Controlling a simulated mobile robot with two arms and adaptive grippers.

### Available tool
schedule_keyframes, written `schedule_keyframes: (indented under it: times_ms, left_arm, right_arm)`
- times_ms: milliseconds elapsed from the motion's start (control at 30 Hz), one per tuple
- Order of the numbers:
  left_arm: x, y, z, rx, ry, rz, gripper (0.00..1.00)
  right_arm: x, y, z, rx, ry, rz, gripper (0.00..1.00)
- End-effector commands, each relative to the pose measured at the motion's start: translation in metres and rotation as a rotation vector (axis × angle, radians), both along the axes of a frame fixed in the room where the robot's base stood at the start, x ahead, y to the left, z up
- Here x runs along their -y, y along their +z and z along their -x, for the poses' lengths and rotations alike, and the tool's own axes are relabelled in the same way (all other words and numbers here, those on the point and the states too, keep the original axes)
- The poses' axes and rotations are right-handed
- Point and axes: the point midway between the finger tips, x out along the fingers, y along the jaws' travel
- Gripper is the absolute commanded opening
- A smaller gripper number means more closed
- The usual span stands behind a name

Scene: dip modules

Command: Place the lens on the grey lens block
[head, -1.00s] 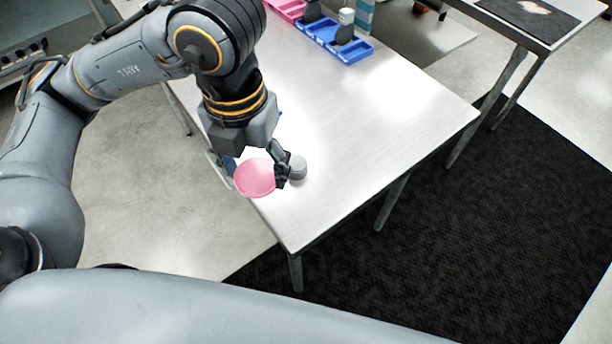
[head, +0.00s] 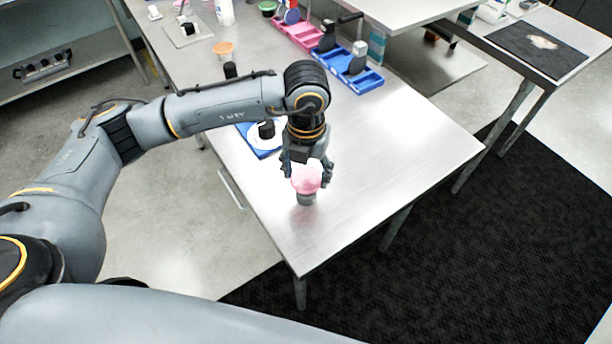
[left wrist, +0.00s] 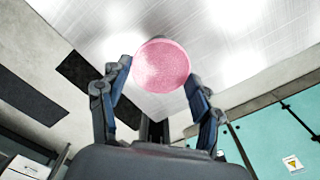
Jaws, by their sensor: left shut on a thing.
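The pink round lens (head: 308,178) is between the fingers of my left gripper (head: 307,174), which is shut on it. In the left wrist view the lens (left wrist: 161,65) shows as a pink disc between the two fingertips (left wrist: 160,76). The grey lens block (head: 306,199) stands upright on the table close to its front left edge, directly below the lens in the head view. The lens hides the block's top, so I cannot tell whether the two touch. My right gripper is not in view.
The metal table (head: 390,150) is clear to the right of the block. A blue tray (head: 352,75) and a pink tray (head: 297,28) with modules stand farther back. A blue base with a white disc (head: 262,136) lies behind my left gripper.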

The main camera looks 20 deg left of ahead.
Motion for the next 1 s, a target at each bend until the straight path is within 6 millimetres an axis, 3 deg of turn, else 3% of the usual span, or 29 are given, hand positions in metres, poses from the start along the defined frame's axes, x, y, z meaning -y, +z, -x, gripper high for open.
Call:
schedule_keyframes:
  times_ms: [33,167,600,633,700,1000]
  left_arm:
    - [0.0,-0.004,0.002,-0.007,0.0,-0.002,0.39]
    - [0.0,-0.021,0.002,-0.005,0.0,0.0,0.39]
    - [0.0,-0.033,0.001,-0.001,0.0,0.001,0.39]
    - [0.0,-0.031,0.001,-0.001,0.0,0.001,0.7]
    - [0.0,-0.031,0.001,-0.002,0.0,0.001,0.84]
    - [0.0,-0.031,0.001,-0.002,0.0,0.001,0.87]
  right_arm:
    - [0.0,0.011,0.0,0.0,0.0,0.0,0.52]
    - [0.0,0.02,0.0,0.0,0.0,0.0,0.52]
    - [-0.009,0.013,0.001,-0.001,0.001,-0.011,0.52]
    - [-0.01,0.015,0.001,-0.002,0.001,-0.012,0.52]
    - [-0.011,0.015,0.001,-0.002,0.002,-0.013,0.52]
    - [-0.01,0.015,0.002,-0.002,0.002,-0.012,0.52]
